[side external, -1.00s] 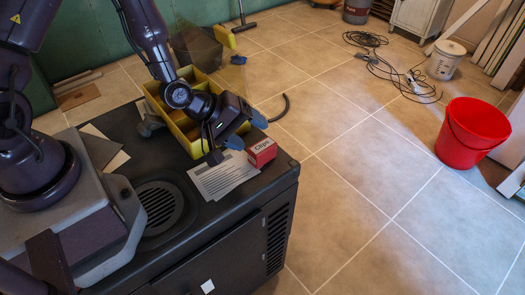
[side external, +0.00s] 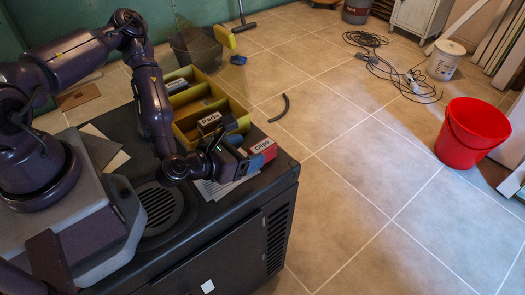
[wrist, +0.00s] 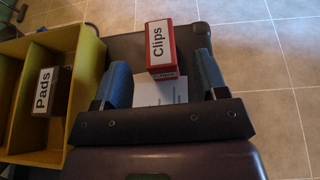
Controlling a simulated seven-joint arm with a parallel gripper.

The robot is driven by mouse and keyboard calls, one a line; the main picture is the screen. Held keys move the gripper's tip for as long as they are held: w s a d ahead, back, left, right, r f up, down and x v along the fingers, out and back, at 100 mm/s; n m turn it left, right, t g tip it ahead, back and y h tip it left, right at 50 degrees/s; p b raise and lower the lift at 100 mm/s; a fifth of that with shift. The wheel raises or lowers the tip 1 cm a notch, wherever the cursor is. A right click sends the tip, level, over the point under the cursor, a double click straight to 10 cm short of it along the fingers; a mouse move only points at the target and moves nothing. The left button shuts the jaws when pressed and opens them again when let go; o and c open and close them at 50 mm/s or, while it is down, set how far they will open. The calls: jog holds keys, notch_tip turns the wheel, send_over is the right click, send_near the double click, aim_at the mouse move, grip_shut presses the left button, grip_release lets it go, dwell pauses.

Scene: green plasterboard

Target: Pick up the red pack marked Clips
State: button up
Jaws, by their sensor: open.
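The red pack marked Clips (side external: 264,149) stands on the dark cabinet top near its right corner. In the wrist view the pack (wrist: 160,50) shows its white label between my two blue fingers, toward their tips. My gripper (side external: 247,152) is open and low over the cabinet top, with its fingers pointing at the pack. In the wrist view a gap shows between the pack and each finger of my gripper (wrist: 162,66). I cannot tell how far the tips reach along the pack.
A yellow divided box (side external: 181,128) stands beside my gripper, holding a dark pack marked Pads (side external: 210,122) and another pack (side external: 177,85). A printed sheet (side external: 213,192) lies under my gripper. The cabinet edge is close beyond the red pack. A red bucket (side external: 473,130) stands on the floor.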

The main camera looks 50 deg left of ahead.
aim_at(259, 148)
jog(key=x, duration=0.5)
jog(key=shift+w+f, duration=0.15)
jog(key=shift+w, duration=0.15)
jog(key=c, duration=1)
